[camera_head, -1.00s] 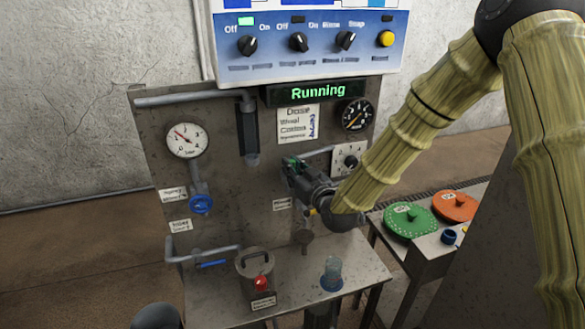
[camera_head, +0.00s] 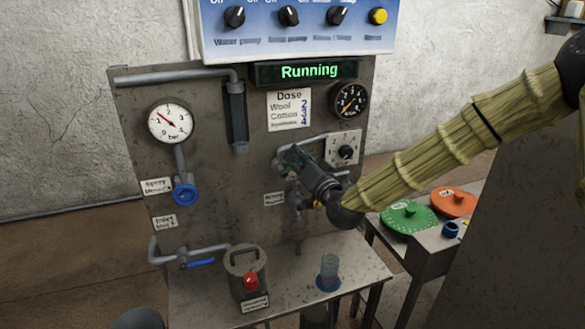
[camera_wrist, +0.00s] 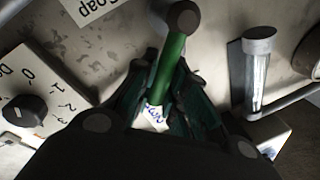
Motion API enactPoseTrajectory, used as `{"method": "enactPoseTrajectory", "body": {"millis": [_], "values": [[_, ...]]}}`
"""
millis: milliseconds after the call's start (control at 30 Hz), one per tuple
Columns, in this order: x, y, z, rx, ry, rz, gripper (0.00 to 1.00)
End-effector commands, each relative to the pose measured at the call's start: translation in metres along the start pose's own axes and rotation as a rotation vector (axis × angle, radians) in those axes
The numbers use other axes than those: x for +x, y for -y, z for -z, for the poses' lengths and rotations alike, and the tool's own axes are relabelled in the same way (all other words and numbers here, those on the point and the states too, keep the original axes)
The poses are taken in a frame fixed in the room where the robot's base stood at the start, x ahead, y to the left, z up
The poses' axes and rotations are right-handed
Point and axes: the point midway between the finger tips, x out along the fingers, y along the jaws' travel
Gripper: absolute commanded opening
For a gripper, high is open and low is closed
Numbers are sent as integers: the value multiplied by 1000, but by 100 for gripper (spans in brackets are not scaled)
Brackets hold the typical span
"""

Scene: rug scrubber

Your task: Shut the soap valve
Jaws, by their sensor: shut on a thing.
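The soap valve's green lever (camera_wrist: 172,55) runs from a grey round pivot (camera_wrist: 183,17) down between my fingers in the wrist view. My gripper (camera_wrist: 160,100) is shut on this lever. A "Soap" label (camera_wrist: 92,8) is on the panel beside it. In the head view my gripper (camera_head: 298,168) is against the metal panel, left of the dose knob, and mostly hides the valve. A small white tag with writing (camera_wrist: 150,118) shows between the fingers.
The dose knob (camera_head: 346,152) is close to the right of my gripper. A blue spray valve (camera_head: 185,194) and gauge (camera_head: 170,122) are at left. The display (camera_head: 305,71) reads "Running".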

Motion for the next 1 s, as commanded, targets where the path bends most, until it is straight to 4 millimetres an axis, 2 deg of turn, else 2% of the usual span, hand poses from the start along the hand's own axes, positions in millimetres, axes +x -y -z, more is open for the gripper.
{"method": "enactPoseTrajectory", "body": {"millis": [33,400,700,1000], "values": [[-2,-9,-5,44,-11,-2,0],[-6,-29,-9,388,-79,-2,0],[-8,-40,-16,636,-128,-3,0],[-9,-45,-21,794,-159,-3,0]]}}
